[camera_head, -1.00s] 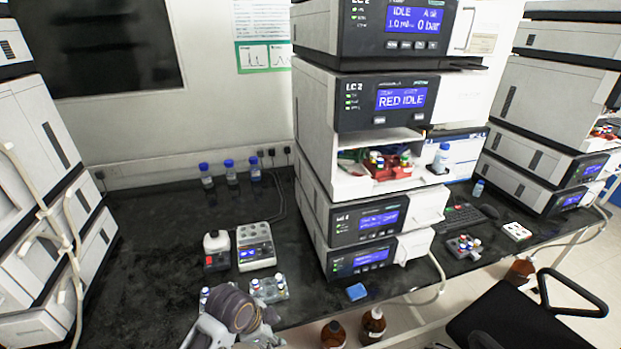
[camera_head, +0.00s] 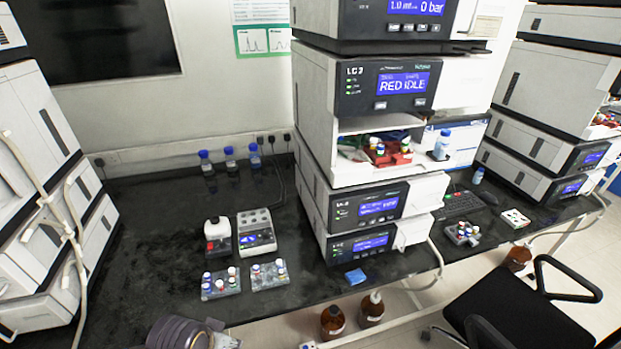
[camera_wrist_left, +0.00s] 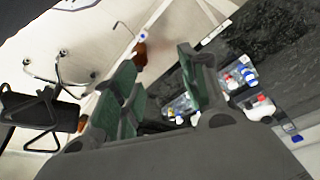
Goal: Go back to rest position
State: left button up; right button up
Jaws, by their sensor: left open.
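My left arm (camera_head: 180,333) shows at the bottom edge of the head view, in front of the bench and below two vial racks. The fingers of my left gripper (camera_wrist_left: 160,88) stand apart in the left wrist view, with nothing held between them. The left vial rack (camera_head: 221,283) and the right vial rack (camera_head: 269,274) stand on the dark bench, apart from the arm. Racks with vials also show beyond the right finger in the wrist view. My right gripper is not in view.
An LC stack (camera_head: 315,180) stands at the centre of the dark bench (camera_head: 150,230). A blue item (camera_head: 356,276) lies near the front edge. Brown bottles (camera_head: 332,321) and a chair (camera_head: 520,310) are below.

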pick_arm(q)
jog(key=s+a+f+n+g, duration=0.1)
jog(key=s+f, duration=0.1)
jog(key=f, duration=1.5)
jog(key=s+a+f, duration=0.1)
jog(key=s+f, duration=0.1)
jog(key=f, duration=1.5)
jog(key=s+a+f, duration=0.1)
jog(key=s+f, duration=0.8)
jog(key=s, duration=0.2)
jog(key=s+a+f+g, duration=0.1)
jog(key=s+a+f, duration=0.1)
jog(key=s+f, duration=0.7)
jog(key=shift+s+a+f+g+y, duration=0.25)
jog(key=shift+s+f+g+y, duration=0.1)
jog(key=shift+s, duration=0.7)
jog(key=shift+a, duration=0.1)
jog(key=shift+c, duration=1.3)
